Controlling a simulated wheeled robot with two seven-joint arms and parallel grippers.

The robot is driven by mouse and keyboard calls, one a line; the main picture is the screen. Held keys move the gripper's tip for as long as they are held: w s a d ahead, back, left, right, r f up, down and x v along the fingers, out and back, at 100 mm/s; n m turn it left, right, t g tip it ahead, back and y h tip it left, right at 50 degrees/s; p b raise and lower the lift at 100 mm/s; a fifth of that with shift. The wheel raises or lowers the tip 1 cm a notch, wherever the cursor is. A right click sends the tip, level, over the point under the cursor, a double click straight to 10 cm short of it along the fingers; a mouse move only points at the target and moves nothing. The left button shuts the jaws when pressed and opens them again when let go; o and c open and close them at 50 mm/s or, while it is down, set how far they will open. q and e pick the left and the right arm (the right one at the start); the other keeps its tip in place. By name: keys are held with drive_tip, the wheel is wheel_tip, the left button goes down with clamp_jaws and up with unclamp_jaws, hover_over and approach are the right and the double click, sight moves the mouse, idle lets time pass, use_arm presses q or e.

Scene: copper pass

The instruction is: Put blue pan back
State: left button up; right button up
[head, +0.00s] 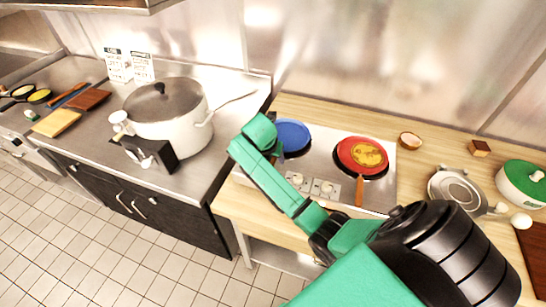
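The blue pan (293,135) is on the left side of the cooktop, its left edge partly covered by my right arm. Its handle is not visible. My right arm comes in from the lower right and crosses over the front of the cooktop. My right gripper (275,152) is at the pan's left front edge. Its fingers are mostly hidden behind the green wrist, so I cannot tell whether they are open or touch the pan. My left gripper is not in view.
A red pan (346,153) with food sits on the right burner of the cooktop (322,150). A large lidded pot (180,130) stands on the steel counter at left. A metal pan (437,188), a small bowl (410,141) and a green-lidded pot (520,180) are at right.

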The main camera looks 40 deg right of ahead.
drive_tip(key=shift+r, duration=0.2)
drive_tip(key=shift+a+r, duration=0.1)
drive_tip(key=shift+r, duration=0.15)
drive_tip(key=v, duration=1)
drive_tip(key=shift+a, duration=0.1)
drive_tip(key=shift+s+a+r, duration=0.2)
drive_tip(key=shift+s+r, duration=0.1)
drive_tip(key=shift+r, duration=0.35)
drive_tip(key=shift+d, duration=0.1)
drive_tip(key=shift+f, duration=0.1)
